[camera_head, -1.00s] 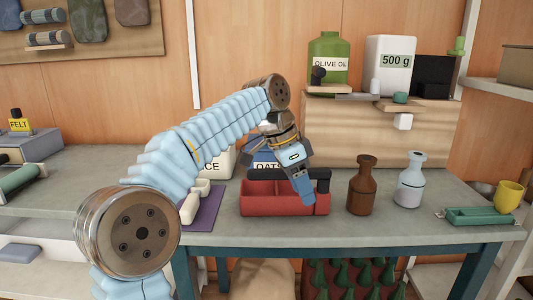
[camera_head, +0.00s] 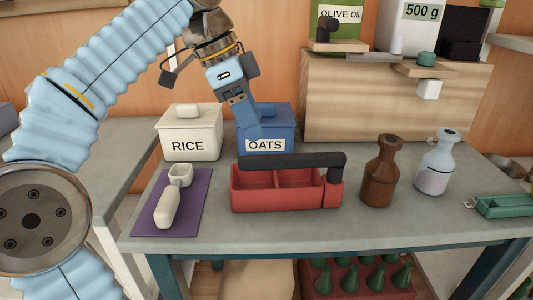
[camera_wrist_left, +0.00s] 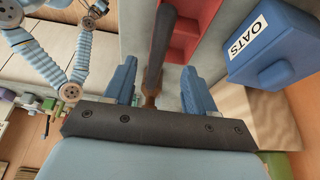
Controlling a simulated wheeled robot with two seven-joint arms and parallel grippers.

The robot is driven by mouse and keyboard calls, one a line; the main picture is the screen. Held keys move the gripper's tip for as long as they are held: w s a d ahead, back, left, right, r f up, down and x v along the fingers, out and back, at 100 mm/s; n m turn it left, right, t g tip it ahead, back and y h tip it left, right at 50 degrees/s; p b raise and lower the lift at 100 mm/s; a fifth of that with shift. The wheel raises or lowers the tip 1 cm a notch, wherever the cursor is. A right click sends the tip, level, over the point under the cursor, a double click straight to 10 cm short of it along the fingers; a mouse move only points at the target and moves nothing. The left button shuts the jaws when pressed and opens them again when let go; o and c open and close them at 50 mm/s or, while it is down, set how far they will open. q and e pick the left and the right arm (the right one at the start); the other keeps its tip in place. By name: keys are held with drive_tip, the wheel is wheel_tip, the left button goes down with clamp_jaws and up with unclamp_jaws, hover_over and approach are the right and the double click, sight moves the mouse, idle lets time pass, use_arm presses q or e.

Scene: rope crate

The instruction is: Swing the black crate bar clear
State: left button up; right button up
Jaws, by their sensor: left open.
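The black crate bar (camera_head: 285,160) lies lengthwise across the top of the red crate (camera_head: 278,200), joined to an upright post at the crate's right end. My left gripper (camera_head: 252,128) is open and empty above and behind the bar's left part, in front of the oats box. In the left wrist view the bar (camera_wrist_left: 160,48) runs between the two blue fingers of my left gripper (camera_wrist_left: 160,88) as seen, touching neither. The red crate (camera_wrist_left: 190,30) lies beyond. A blue arm of mine shows at the wrist view's left; its gripper is too small to read.
The blue oats box (camera_head: 280,125) and white rice box (camera_head: 190,135) stand behind the crate. A white scoop (camera_head: 170,200) lies on a purple mat (camera_head: 195,215) to the left. A brown bottle (camera_head: 381,172) and a pale bottle (camera_head: 435,163) stand right.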

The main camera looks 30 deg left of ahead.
sight(269, 156)
use_arm(q)
drive_tip(key=b+x, duration=0.1)
drive_tip(key=x, duration=0.6)
drive_tip(key=shift+w+f, duration=0.1)
drive_tip(key=shift+f, duration=0.2)
clamp_jaws()
